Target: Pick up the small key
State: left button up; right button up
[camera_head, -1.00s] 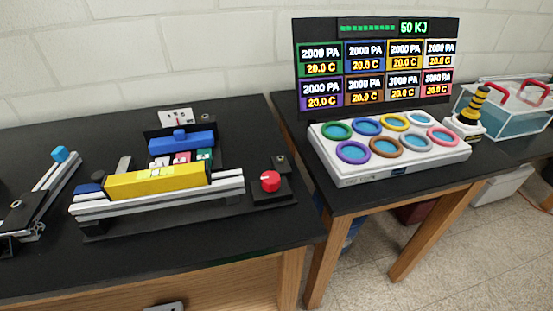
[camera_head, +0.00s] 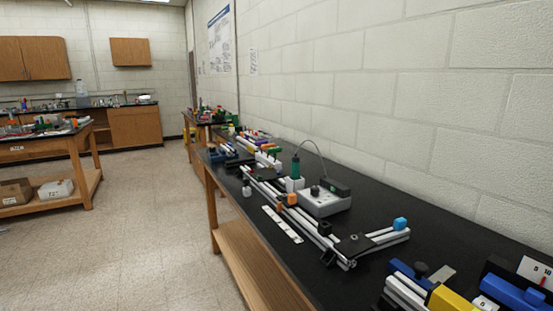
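I cannot make out a small key in this view. An extrusion frame of grey rails (camera_head: 375,238) with a blue end cap (camera_head: 400,223) and black fittings lies on the black benchtop (camera_head: 440,205) at right. Beyond it is a white box (camera_head: 324,203) with a dark knob, next to a green-topped upright part (camera_head: 296,167) with a cable. Neither of my grippers is in view.
A yellow and blue block assembly (camera_head: 450,300) is cut off at lower right. A white strip (camera_head: 282,224) lies near the bench's front edge. Open floor (camera_head: 130,230) is at left, with another wooden table (camera_head: 75,150) and wall cabinets (camera_head: 130,52) beyond.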

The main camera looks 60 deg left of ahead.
aim_at(259, 143)
jog(key=u, duration=2.2)
jog(key=i+j+u, duration=0.15)
jog(key=u, duration=1.1)
jog(key=i, duration=2.75)
jog(key=i+j+z, duration=0.1)
jog(key=i+z, duration=0.35)
jog(key=i+j+z, duration=0.3)
jog(key=i+z, duration=0.15)
jog(key=i+j+z, duration=0.45)
jog(key=i, duration=0.1)
